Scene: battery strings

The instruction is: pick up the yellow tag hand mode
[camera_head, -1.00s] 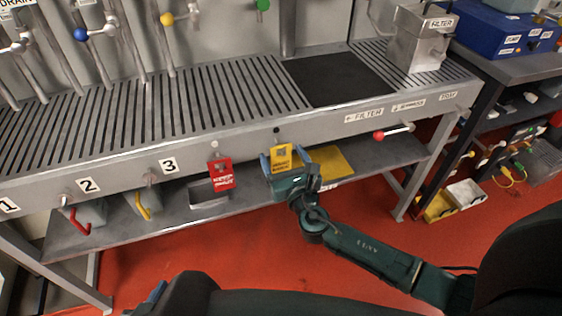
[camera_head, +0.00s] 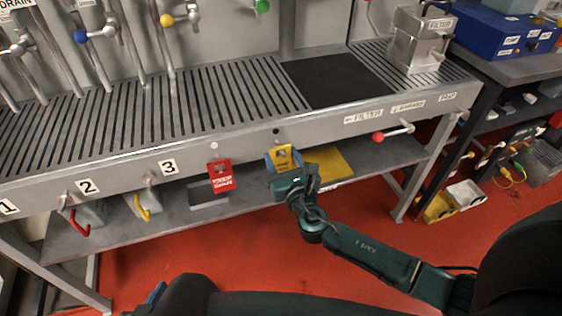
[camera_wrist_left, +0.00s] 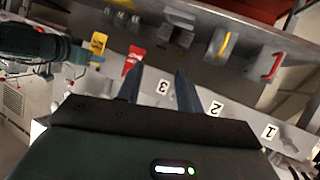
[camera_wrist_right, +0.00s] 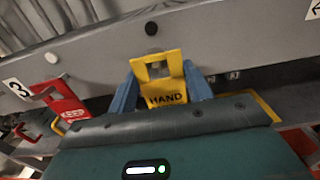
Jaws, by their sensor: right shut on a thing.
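The yellow tag (camera_head: 284,153) is at the front rail of the grated bench in the head view, below a dark round knob (camera_head: 276,131). In the right wrist view the tag (camera_wrist_right: 163,82) reads HAND and has a square opening at its top; its lower part is hidden by my gripper. My right gripper (camera_wrist_right: 162,80) is shut on the tag, one blue finger on each side. In that view the knob (camera_wrist_right: 151,28) shows above the tag with a gap between. My left gripper (camera_wrist_left: 158,70) is open and empty, its fingers apart.
A red tag (camera_head: 220,176) hangs on the rail left of the yellow one. A yellow plate (camera_head: 330,165) lies on the lower shelf behind my right gripper. The red floor (camera_head: 200,255) in front is clear.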

